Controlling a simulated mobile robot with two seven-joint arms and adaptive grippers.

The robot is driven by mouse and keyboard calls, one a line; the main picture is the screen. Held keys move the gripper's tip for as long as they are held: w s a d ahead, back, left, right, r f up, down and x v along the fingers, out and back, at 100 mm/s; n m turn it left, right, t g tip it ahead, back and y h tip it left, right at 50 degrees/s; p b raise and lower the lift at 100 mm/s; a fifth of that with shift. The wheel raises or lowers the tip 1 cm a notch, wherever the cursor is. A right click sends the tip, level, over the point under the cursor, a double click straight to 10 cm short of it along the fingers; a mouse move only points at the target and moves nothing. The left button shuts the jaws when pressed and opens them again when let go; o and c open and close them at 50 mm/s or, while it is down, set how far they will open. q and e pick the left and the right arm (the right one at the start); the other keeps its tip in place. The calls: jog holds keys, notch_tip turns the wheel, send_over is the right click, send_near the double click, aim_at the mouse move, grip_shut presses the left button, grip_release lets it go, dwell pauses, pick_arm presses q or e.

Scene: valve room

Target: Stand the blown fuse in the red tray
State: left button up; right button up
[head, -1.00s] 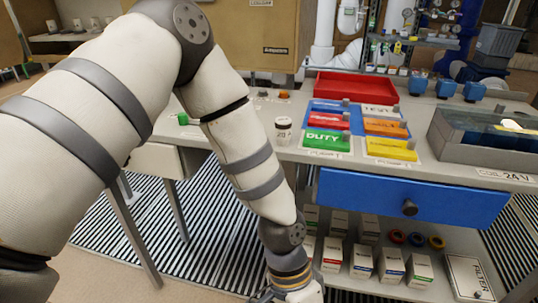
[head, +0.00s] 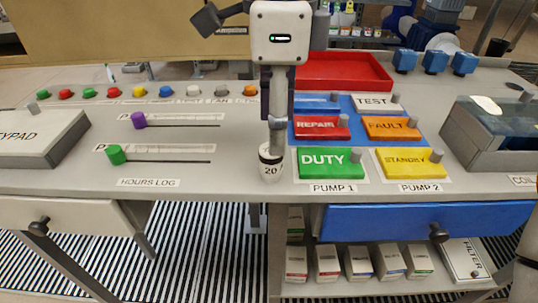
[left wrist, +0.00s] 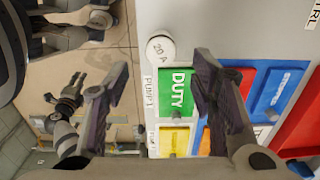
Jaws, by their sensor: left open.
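A short white cylinder marked 20 (head: 270,165), which I take for the fuse, stands upright on the bench left of the green DUTY plate. Its round top, marked 20 A (left wrist: 160,50), shows in the left wrist view. My left gripper (head: 283,132) hangs above it, pointing down, open and empty. One finger is nearer me, the other farther away; the near tip is close to the fuse's top. In the left wrist view the fuse lies ahead between the tips. The red tray (head: 350,84) sits at the back. What seems my right gripper (left wrist: 65,97) shows over the floor.
The green DUTY (head: 322,160), REPAIR (head: 315,128), FAULT (head: 392,128) and STANDBY (head: 412,162) plates lie right of the fuse. Sliders (head: 165,121) are to the left. A grey-walled bin (head: 500,155) stands at right. A blue drawer (head: 400,222) is below the bench.

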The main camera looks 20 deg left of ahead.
aim_at(270, 157)
pick_arm(q)
jog(key=f, duration=0.6)
jog(key=shift+a+f, duration=0.4)
grip_shut()
